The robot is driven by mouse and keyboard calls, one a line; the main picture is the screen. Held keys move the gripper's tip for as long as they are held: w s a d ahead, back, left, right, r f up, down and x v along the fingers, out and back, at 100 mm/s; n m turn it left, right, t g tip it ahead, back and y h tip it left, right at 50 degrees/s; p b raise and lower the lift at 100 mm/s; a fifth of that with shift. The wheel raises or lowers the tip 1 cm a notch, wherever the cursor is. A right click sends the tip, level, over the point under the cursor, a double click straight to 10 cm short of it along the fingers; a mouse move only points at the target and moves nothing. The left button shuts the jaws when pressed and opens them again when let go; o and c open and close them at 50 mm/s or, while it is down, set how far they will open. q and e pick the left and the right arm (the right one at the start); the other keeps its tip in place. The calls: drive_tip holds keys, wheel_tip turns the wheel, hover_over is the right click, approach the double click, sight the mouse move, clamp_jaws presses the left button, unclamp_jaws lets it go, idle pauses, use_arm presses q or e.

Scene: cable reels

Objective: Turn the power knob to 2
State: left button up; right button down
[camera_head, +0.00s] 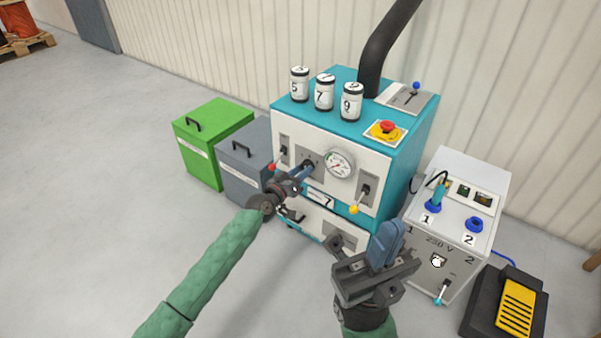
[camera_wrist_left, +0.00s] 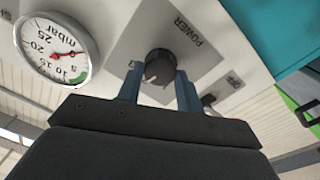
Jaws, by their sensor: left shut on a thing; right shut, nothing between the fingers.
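The power knob (camera_wrist_left: 158,68) is a dark round knob on a grey plate marked POWER (camera_wrist_left: 188,35) on the front of a teal and white machine (camera_head: 325,125). In the head view the knob (camera_head: 308,165) is partly covered by my left gripper (camera_head: 306,169). In the left wrist view my left gripper (camera_wrist_left: 158,82) has one blue finger on each side of the knob and is shut on it. Which number the knob points to cannot be read. My right gripper (camera_head: 388,240) is shut and empty, in front of the machine's lower right.
A pressure gauge (camera_head: 340,163) sits right beside the knob. A red emergency button (camera_head: 388,126) is on top. A white 230 V box (camera_head: 450,225) and a yellow pedal (camera_head: 516,307) stand at right.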

use_arm(q)
drive_tip(key=shift+n, duration=1.2)
drive_tip(key=o, duration=1)
drive_tip(key=shift+s+a, duration=0.1)
drive_tip(key=v, duration=0.7)
drive_tip(key=shift+s+a+p, duration=0.15)
drive_tip(key=shift+s+p, duration=0.1)
drive_tip(key=shift+p, duration=0.2)
drive_tip(key=shift+f, duration=0.1)
